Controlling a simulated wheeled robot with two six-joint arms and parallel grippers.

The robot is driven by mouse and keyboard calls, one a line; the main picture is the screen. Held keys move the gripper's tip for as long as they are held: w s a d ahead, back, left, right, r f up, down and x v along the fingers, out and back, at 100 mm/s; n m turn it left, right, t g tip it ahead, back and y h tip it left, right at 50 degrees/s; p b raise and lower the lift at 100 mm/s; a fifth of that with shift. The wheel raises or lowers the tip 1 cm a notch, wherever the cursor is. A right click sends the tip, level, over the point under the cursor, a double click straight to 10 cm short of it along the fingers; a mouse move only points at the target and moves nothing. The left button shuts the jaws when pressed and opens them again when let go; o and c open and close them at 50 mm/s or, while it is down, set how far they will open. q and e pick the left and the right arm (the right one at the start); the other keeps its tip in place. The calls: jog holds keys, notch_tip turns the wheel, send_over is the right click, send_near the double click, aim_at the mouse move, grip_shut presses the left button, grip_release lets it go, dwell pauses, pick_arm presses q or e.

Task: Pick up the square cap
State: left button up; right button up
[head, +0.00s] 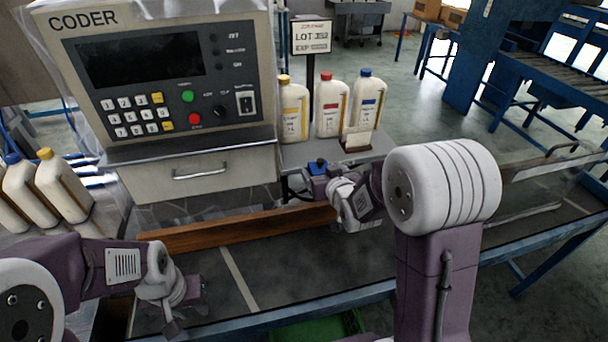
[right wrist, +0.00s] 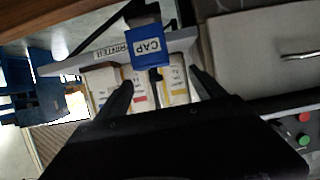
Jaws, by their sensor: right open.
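A small blue block labelled CAP (right wrist: 149,46) shows in the right wrist view, just beyond and between my fingertips. In the head view a blue piece (head: 318,163) sits at the shelf's front edge, beside my right gripper (head: 322,188). My right gripper is open, its two dark fingers (right wrist: 160,80) apart with nothing seen gripped. I cannot make out a separate square cap; the blue block or my gripper may hide it. My left gripper (head: 184,306) hangs low over the conveyor at the left, away from the block; its jaws are too unclear to judge.
White bottles with yellow, red (head: 330,106) and blue caps stand on the shelf behind my right gripper. The coder machine (head: 170,75) is at the left. More bottles (head: 64,185) stand far left. The conveyor's middle is clear.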

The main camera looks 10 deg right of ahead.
aim_at(322, 170)
jog(key=shift+d+f, duration=0.1)
jog(key=shift+f, duration=0.6)
jog(key=shift+d, duration=0.75)
jog(key=x, duration=0.3)
jog(key=shift+w+a+f, duration=0.15)
jog(key=shift+w+a, duration=0.1)
jog(key=shift+a, duration=0.15)
jog(key=shift+w+d+f, duration=0.1)
jog(key=shift+w+f, duration=0.05)
jog(key=shift+w, duration=0.15)
jog(key=x, duration=0.4)
jog(key=shift+w+f, duration=0.25)
jog(key=shift+w, duration=0.1)
jog(key=shift+s+r, duration=0.1)
jog(key=shift+s, duration=0.05)
jog(key=c, duration=1.4)
